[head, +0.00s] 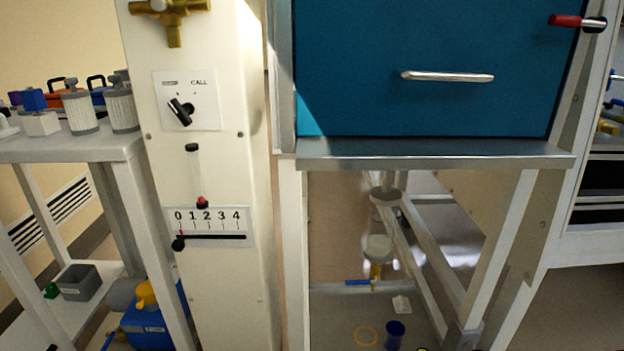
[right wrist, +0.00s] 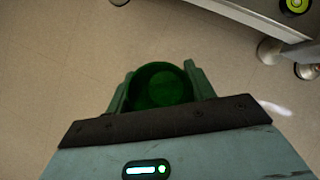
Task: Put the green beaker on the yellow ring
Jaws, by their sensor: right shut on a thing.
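The green beaker (right wrist: 160,90) is between the fingers of my right gripper (right wrist: 160,80) in the right wrist view. I look down into its round dark green opening. The gripper is shut on it, above the beige floor. The yellow ring (head: 366,336) lies flat on the low surface under the blue-fronted cabinet, near the bottom of the head view. My right gripper and the beaker do not show in the head view. My left gripper is in neither view.
A dark blue cup (head: 394,335) stands just right of the ring. A blue stick (head: 358,282) and a white piece (head: 401,304) lie behind. Pale frame legs (head: 508,262) flank the space. In the right wrist view, a bench edge (right wrist: 255,22) and metal feet (right wrist: 270,51) are upper right.

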